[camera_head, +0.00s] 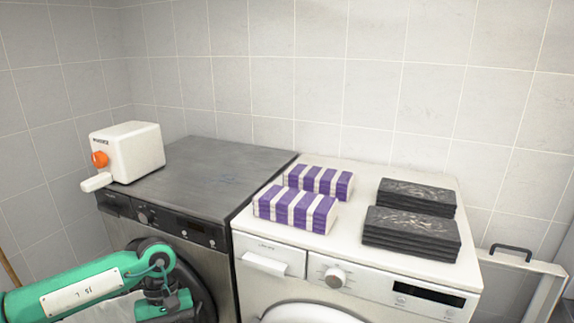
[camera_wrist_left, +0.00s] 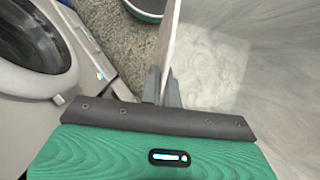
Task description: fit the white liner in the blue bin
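I see neither a blue bin nor anything I can surely name as the white liner. My left arm (camera_head: 95,285) comes in low at the left of the head view, in front of the dark machine; its gripper is below the frame. In the left wrist view my left gripper (camera_wrist_left: 163,88) points downward, its two grey fingers close together. A thin pale strip (camera_wrist_left: 172,40) runs up from between them; I cannot tell whether they grip it or it lies behind. A whitish, blurry patch (camera_wrist_left: 215,72) lies right of the fingers; what it is stays unclear. My right gripper is out of view.
A dark-topped machine (camera_head: 205,172) and a white washer (camera_head: 345,252) stand side by side. On them are a white box with an orange knob (camera_head: 135,150), purple-striped towels (camera_head: 296,208) and dark folded towels (camera_head: 412,232). A grey carpet (camera_wrist_left: 125,45) shows in the wrist view.

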